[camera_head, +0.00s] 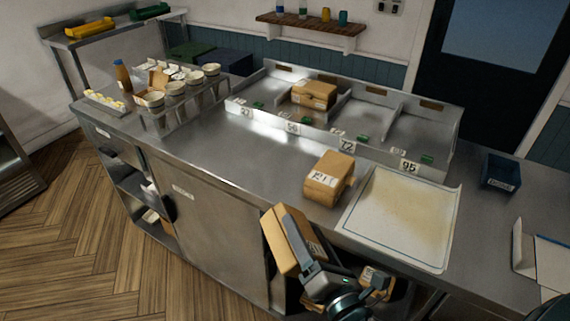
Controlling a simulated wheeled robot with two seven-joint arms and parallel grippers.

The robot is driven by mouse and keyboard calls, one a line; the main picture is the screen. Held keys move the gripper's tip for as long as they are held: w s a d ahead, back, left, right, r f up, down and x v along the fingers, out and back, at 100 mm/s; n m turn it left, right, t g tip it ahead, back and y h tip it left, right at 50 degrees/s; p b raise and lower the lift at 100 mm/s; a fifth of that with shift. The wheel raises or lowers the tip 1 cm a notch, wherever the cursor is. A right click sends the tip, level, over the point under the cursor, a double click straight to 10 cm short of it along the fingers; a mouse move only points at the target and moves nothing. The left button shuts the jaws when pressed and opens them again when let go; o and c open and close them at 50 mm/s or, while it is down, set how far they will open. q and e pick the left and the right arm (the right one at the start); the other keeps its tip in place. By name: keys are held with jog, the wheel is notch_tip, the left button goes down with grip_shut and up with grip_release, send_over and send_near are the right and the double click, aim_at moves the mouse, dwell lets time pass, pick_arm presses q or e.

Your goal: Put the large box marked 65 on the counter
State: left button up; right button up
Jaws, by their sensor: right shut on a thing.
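My right gripper (300,240) is shut on a large tan box (277,242), which is tilted in front of the counter's front edge. A label shows at the box's right side, but its number is too small to read for certain. The steel counter (235,160) runs across the view. Another tan box (328,178) with a white label stands on it, just left of a pale sheet (400,215). My left gripper is not in view.
A divided steel rack (400,128) with numbered compartments stands at the back of the counter; one compartment holds a tan box (314,94). Several cups (175,88) stand at the left. A dark blue bin (500,172) is at the right. Another box (377,278) shows below the counter. The counter's middle is clear.

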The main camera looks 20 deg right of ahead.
jog(key=shift+w+a, duration=0.2)
jog(key=shift+w, duration=0.1)
jog(key=shift+s, duration=0.1)
